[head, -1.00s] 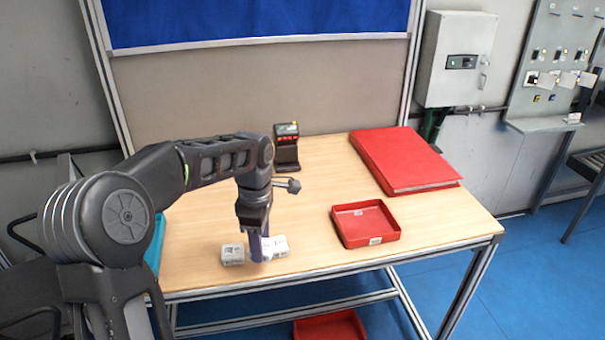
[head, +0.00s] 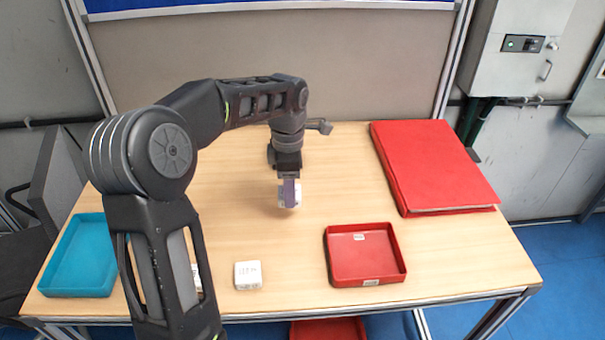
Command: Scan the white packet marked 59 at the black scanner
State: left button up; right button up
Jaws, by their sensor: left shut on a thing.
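My left gripper (head: 289,192) is shut on a white packet (head: 297,195), held up in front of my wrist near the middle of the table. Its marking is too small to read, so I cannot tell if it is 59. The black scanner stands behind my wrist and is almost wholly hidden by it. Another white packet (head: 248,275) lies near the table's front edge; its print is unreadable. A third white packet (head: 197,277) is mostly hidden behind my left arm. My right gripper is not in view.
An empty red tray (head: 368,258) sits at the front right. A large red binder (head: 432,165) lies at the back right. A teal tray (head: 80,255) is at the left edge. The wooden table (head: 225,215) is clear around the middle.

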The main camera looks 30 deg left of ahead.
pick_arm(q)
jog(key=shift+s+r, duration=0.1)
jog(key=shift+s, duration=0.15)
jog(key=shift+w, duration=0.1)
jog(key=shift+w+a+f+b, duration=0.1)
jog(key=shift+w+a+f, duration=0.5)
jog(key=shift+f, duration=0.25)
jog(key=shift+w+a+f+b, duration=0.1)
jog(key=shift+w+a+f, duration=0.35)
jog(key=shift+w+f, duration=0.35)
jog(key=shift+w+a+f+b, duration=0.1)
jog(key=shift+w+a+f, duration=0.45)
jog(key=shift+f, duration=0.35)
jog(key=shift+d, duration=0.1)
